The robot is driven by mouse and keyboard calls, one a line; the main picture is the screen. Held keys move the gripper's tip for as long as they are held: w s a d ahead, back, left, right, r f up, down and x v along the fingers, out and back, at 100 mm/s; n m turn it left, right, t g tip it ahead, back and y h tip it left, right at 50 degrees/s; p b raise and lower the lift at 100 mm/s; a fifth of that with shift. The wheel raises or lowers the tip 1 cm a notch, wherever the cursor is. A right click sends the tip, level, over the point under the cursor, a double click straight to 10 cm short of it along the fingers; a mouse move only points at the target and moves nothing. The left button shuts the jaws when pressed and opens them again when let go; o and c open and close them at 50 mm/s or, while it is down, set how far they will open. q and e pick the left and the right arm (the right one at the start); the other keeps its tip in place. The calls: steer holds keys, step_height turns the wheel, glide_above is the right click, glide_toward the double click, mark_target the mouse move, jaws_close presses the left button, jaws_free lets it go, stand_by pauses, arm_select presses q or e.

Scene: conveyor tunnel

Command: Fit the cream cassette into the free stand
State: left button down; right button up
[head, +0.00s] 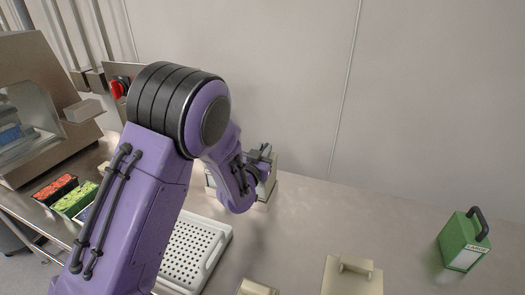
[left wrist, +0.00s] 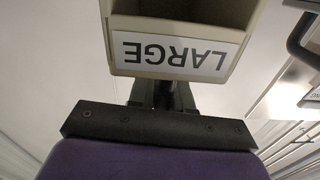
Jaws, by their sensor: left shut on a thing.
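The cream cassette (left wrist: 190,20) fills the top of the left wrist view. Its white label reads LARGE upside down, and its open side shows a dark hollow. My left gripper (left wrist: 160,98) is shut on it; the grip itself is mostly hidden behind the label. In the head view my left gripper (head: 262,155) is at the far side of the bench, and the cassette (head: 271,184) shows only partly behind my purple wrist. I cannot tell whether it touches anything below. A cream base plate with a raised block (head: 352,280), perhaps a stand, lies empty at the front. My right gripper is not in view.
A green case with a black handle (head: 464,243) stands at the right. A white perforated tray (head: 222,240) lies below my arm. Bins of red (head: 55,187) and green pieces (head: 75,199) sit left, near a machine (head: 40,100). The bench centre-right is clear; a wall stands behind.

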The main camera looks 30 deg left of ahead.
arm_select(q)
steer(key=shift+f+b, duration=1.55)
steer(key=shift+f, duration=0.6)
steer(key=shift+r, duration=0.15)
steer(key=c, duration=1)
jaws_free()
steer(key=shift+o, duration=0.2)
steer(key=b+v, duration=0.1)
steer(key=v, duration=0.9)
steer(key=shift+s, duration=0.3)
